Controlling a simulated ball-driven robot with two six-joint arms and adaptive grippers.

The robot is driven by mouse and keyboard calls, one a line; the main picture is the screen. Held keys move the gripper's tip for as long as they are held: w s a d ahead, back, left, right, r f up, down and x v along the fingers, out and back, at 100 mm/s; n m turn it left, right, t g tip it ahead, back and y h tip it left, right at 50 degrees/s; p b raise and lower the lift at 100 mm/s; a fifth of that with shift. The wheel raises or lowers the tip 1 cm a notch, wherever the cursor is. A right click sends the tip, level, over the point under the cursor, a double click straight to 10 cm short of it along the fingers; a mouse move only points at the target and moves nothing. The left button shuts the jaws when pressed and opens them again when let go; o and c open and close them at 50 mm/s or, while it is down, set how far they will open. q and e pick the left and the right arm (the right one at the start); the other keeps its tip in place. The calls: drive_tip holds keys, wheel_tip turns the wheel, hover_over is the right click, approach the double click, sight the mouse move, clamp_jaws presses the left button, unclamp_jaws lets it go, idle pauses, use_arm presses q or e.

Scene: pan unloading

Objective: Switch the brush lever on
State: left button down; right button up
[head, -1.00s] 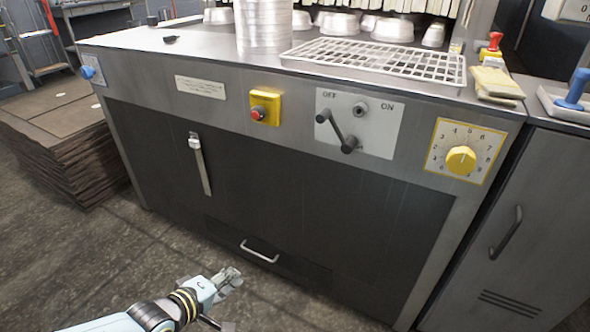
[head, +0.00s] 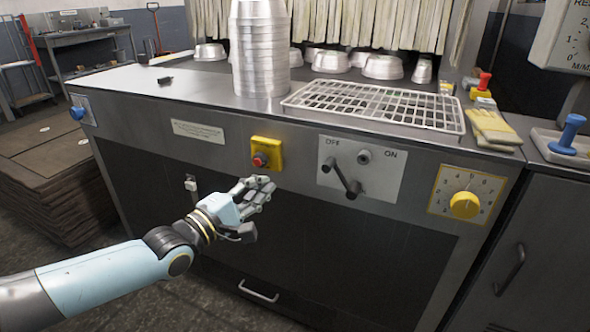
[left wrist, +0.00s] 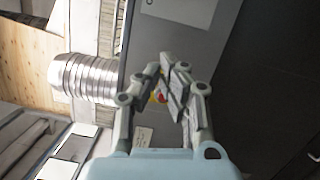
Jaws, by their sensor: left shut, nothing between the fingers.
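The brush lever (head: 344,181) is a dark bar with round knobs on a pale plate (head: 381,186) marked OFF and ON. Its upper knob sits below the OFF label, at the left of the plate. My left gripper (head: 268,186) is shut and empty, just below the red button and left of the lever, apart from the lever. In the left wrist view my gripper fingers (left wrist: 172,90) meet in front of the machine, with part of the red button showing behind them. My right gripper is not in view.
A red button on a yellow box (head: 266,153) is close above my left gripper. A yellow dial (head: 465,205) is right of the lever. A pan stack (head: 259,50), a wire rack (head: 375,105) and gloves (head: 494,130) lie on the machine top. The space before the lever is clear.

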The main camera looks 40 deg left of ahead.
use_arm(q)
drive_tip(key=w+d+r, duration=0.1)
drive_tip(key=w+d, duration=0.3)
drive_tip(key=w, duration=0.6)
drive_tip(key=shift+w+b, duration=0.35)
drive_tip(key=shift+b, duration=0.05)
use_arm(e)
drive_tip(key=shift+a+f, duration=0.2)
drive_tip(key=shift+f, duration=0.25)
use_arm(q)
drive_tip(key=shift+r, duration=0.1)
drive_tip(key=shift+r, duration=0.15)
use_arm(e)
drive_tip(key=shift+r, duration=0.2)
use_arm(q)
drive_tip(key=shift+d+r+m+p, duration=0.2)
drive_tip(key=shift+r+m+p, duration=0.05)
drive_tip(key=shift+m+p, duration=0.2)
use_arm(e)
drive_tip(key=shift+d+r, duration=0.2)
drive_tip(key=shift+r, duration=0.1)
